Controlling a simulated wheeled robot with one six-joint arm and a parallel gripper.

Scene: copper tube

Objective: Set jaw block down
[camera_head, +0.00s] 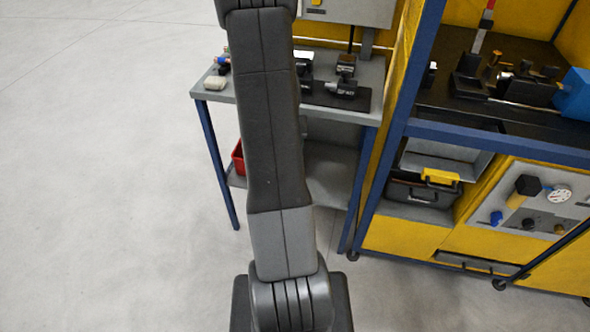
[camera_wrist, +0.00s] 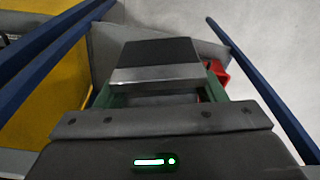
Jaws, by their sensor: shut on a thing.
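In the wrist view, a jaw block (camera_wrist: 158,72) with a dark top and a bright metal near face is held between the green fingers of my gripper (camera_wrist: 160,84). My gripper is shut on it. The block hides what lies directly beneath it. In the head view my arm covers the middle, and neither my gripper nor the held block shows. Other dark blocks (camera_head: 345,78) stand on a black mat (camera_head: 328,99) on the grey bench (camera_head: 368,73).
A blue-framed yellow machine (camera_head: 420,130) stands right of the bench. A red bin (camera_head: 238,158) is on the lower shelf (camera_head: 325,172). Open floor lies to the left.

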